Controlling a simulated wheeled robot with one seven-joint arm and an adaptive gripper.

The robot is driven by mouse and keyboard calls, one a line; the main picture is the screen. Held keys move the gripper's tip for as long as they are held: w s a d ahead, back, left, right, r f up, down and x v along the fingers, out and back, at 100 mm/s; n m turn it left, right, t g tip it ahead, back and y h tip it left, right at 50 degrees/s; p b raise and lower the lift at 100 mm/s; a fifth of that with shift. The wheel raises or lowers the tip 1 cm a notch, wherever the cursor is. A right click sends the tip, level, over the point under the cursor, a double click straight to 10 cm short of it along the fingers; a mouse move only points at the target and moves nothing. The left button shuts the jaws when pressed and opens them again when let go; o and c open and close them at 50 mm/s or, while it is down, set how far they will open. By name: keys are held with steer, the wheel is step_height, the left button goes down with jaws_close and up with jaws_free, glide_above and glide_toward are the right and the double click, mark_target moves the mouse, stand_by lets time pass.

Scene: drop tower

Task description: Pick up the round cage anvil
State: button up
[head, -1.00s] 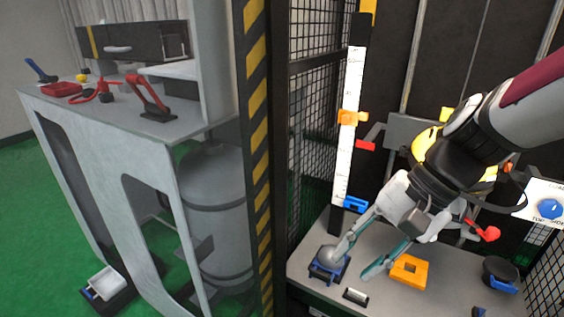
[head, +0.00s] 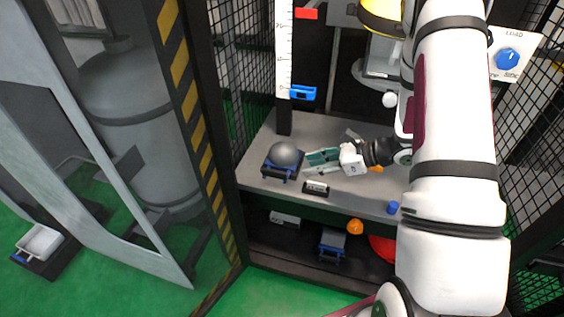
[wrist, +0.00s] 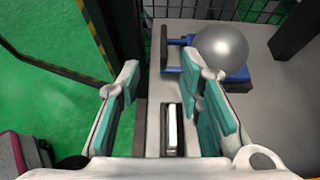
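A grey ball-shaped piece (head: 286,155) sits in a blue holder (head: 270,172) on the left of the grey bench; it looks like the round anvil. It also shows at the upper right of the wrist view (wrist: 222,52). My gripper (head: 308,165) is just right of it in the head view, low over the bench and pointing left. In the wrist view the two teal-padded fingers (wrist: 170,82) are spread with nothing between their tips. The ball lies beyond and outside the right finger, not between the fingers.
A small block with a pale label (head: 316,187) lies near the bench's front edge. A scale post (head: 284,60) with a blue clamp (head: 303,93) stands behind the ball. Mesh walls and a striped post (head: 185,80) border the left. My arm hides the bench's right part.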

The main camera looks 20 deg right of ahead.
steer(key=b, duration=0.2)
glide_toward(275, 171)
steer(key=x, duration=0.4)
steer(key=shift+s+f, duration=0.25)
steer(key=shift+w+r+b+x, duration=0.1)
steer(key=shift+b+x, duration=0.5)
steer(key=shift+x, duration=0.95)
steer(key=shift+w+r+b+x, duration=0.1)
steer(key=shift+b+x, duration=0.45)
steer(key=shift+x, duration=1.05)
jaws_close()
steer(key=shift+w+r, duration=0.1)
steer(key=shift+r, duration=0.05)
